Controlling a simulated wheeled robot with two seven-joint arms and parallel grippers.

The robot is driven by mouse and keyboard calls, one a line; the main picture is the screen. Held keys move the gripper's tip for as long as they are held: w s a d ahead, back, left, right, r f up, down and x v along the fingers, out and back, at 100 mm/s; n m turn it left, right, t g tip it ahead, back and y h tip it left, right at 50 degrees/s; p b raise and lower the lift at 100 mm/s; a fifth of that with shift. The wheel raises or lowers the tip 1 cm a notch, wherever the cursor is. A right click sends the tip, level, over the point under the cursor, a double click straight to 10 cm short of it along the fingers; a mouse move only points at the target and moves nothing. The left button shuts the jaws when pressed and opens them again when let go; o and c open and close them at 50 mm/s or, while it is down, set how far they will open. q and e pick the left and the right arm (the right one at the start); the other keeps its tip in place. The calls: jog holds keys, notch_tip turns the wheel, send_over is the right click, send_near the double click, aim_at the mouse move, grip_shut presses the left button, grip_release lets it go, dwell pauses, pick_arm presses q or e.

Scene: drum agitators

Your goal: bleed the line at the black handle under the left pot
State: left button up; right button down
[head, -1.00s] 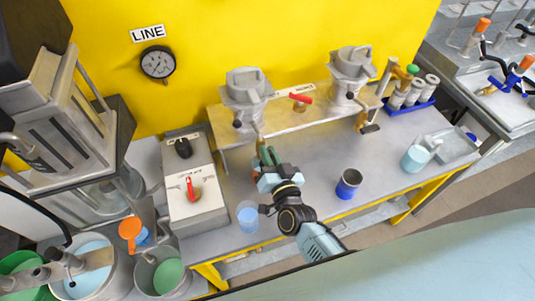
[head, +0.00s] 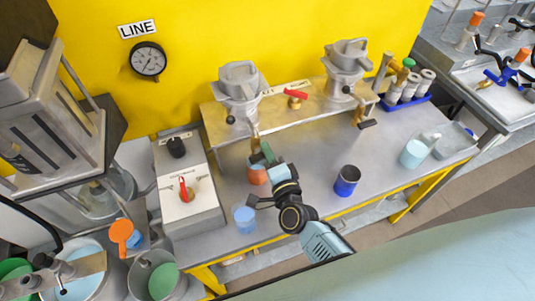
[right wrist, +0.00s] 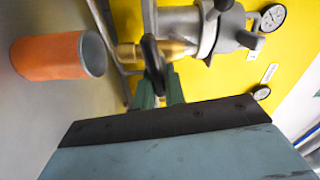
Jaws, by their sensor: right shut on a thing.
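The left pot (head: 240,85) sits on the raised shelf against the yellow wall. Its brass outlet hangs below, and the black handle (right wrist: 153,65) shows in the right wrist view beside the brass fitting (right wrist: 172,50). My right gripper (head: 263,153) is under the left pot. In the right wrist view its green fingertips (right wrist: 160,88) are shut on the black handle. An orange cup (head: 257,176) stands on the bench below the outlet, partly hidden by my gripper; it also shows in the right wrist view (right wrist: 55,58). My left gripper is not in view.
A blue cup (head: 245,219) and a dark blue-banded cup (head: 346,182) stand on the bench. A grey box with a red knob (head: 186,188) is at left. The right pot (head: 346,60) and a pressure gauge (head: 148,61) are behind.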

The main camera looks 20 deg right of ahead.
jog(key=shift+f+m+b, duration=0.2)
jog(key=shift+m+b, duration=0.15)
jog(key=shift+m, duration=0.75)
jog(key=c, duration=1.5)
grip_release()
jog(key=shift+o, duration=0.2)
jog(key=shift+s, duration=0.1)
jog(key=s+b, duration=0.1)
jog(key=s, duration=1.2)
jog(key=shift+s+d, duration=0.15)
jog(key=shift+d, duration=0.1)
jog(key=shift+a, duration=0.1)
